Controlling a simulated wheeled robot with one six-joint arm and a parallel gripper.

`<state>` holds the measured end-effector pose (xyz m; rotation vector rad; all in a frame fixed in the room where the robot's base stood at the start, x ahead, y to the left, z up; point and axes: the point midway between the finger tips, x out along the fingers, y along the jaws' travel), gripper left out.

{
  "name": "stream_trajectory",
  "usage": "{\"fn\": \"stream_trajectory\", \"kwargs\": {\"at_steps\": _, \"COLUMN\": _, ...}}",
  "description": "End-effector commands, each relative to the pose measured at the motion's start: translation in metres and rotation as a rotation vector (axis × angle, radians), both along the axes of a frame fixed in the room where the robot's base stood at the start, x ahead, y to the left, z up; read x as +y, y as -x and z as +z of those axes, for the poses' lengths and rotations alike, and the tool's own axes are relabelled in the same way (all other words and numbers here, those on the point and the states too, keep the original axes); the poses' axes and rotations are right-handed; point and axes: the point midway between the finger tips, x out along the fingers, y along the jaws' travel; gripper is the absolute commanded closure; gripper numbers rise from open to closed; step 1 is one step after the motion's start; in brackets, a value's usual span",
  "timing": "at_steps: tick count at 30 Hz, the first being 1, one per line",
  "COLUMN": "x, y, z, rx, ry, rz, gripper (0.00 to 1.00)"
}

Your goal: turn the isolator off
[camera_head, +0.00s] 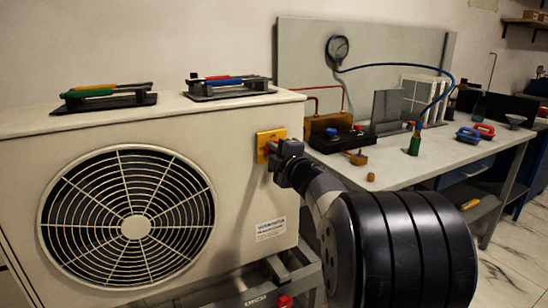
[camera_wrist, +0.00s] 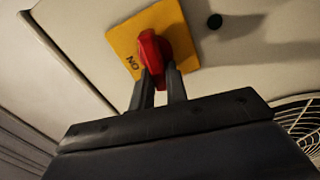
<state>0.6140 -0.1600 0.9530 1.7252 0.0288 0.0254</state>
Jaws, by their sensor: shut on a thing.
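The isolator is a yellow plate (camera_head: 262,144) with a red handle (camera_head: 269,148), fixed on the front of the beige outdoor unit near its right edge. In the wrist view the yellow plate (camera_wrist: 124,44) shows the letters "ON" beside the red handle (camera_wrist: 152,52). My gripper (camera_head: 275,152) is at the isolator, and its two dark fingers (camera_wrist: 160,80) are shut on the red handle from either side. The handle's lower end is partly hidden between the fingers. Any other marking on the plate cannot be seen.
The beige unit (camera_head: 246,112) has a round fan grille (camera_head: 128,215) left of the isolator. A workbench (camera_head: 420,160) with a gauge, hose and fittings stands to the right. My arm fills the lower right foreground.

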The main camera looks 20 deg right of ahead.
Motion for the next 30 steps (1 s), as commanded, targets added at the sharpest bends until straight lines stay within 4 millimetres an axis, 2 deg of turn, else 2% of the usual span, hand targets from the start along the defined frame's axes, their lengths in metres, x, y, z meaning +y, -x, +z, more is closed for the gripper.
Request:
{"fn": "stream_trajectory", "kwargs": {"at_steps": 12, "x": 0.0004, "y": 0.0001, "z": -0.0042, "rx": -0.003, "ry": 0.157, "rz": 0.0, "gripper": 1.0}}
{"fn": "stream_trajectory", "kwargs": {"at_steps": 27, "x": 0.0005, "y": 0.0001, "z": -0.0044, "rx": -0.003, "ry": 0.172, "rz": 0.0, "gripper": 1.0}}
{"fn": "stream_trajectory", "kwargs": {"at_steps": 28, "x": 0.0005, "y": 0.0001, "z": -0.0044, "rx": -0.003, "ry": 0.172, "rz": 0.0, "gripper": 0.83}}
{"fn": "stream_trajectory", "kwargs": {"at_steps": 30, "x": 0.0005, "y": 0.0001, "z": -0.0043, "rx": -0.003, "ry": 0.172, "rz": 0.0, "gripper": 0.77}}
